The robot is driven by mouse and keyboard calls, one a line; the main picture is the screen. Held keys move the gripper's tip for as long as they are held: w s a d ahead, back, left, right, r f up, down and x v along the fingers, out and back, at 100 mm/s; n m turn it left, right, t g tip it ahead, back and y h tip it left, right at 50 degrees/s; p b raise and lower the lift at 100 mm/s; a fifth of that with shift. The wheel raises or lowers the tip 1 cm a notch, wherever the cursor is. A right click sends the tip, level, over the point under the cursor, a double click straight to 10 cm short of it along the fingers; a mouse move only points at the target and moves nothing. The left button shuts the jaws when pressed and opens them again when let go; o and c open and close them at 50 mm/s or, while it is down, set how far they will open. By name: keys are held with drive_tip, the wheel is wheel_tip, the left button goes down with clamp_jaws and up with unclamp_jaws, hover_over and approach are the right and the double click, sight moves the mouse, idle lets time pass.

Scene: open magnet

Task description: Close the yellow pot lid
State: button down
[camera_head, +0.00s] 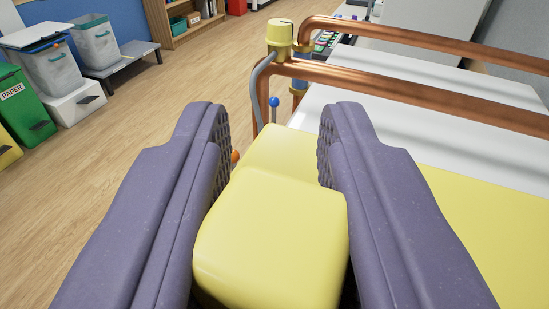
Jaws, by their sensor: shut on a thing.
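My gripper (272,150) has two purple fingers with ridged pads, one on each side of a yellow block (270,240). The gripper is shut on this block, which has rounded edges and fills the lower middle of the view. A flat yellow panel (480,200) lies just beyond the block and stretches right behind the right finger. The block looks like a handle of the panel, but the fingers hide where they meet. I cannot make out a pot or its rim. The lower ends of the fingers are cut off by the frame.
Copper pipes (420,97) run along the right, joined to a yellow-capped fitting (281,36). A white surface (350,115) lies behind the panel. A blue-tipped lever (273,103) stands close beyond the fingers. Bins (28,118) stand far left.

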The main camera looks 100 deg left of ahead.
drive_tip(key=shift+f, duration=0.25)
drive_tip(key=c, duration=0.9)
unclamp_jaws()
drive_tip(key=shift+d+r, duration=0.15)
drive_tip(key=shift+d, duration=0.05)
drive_tip(key=p+v, duration=0.3)
drive_tip(key=v, duration=0.4)
drive_tip(key=shift+w+d, duration=0.15)
drive_tip(key=shift+d, duration=0.1)
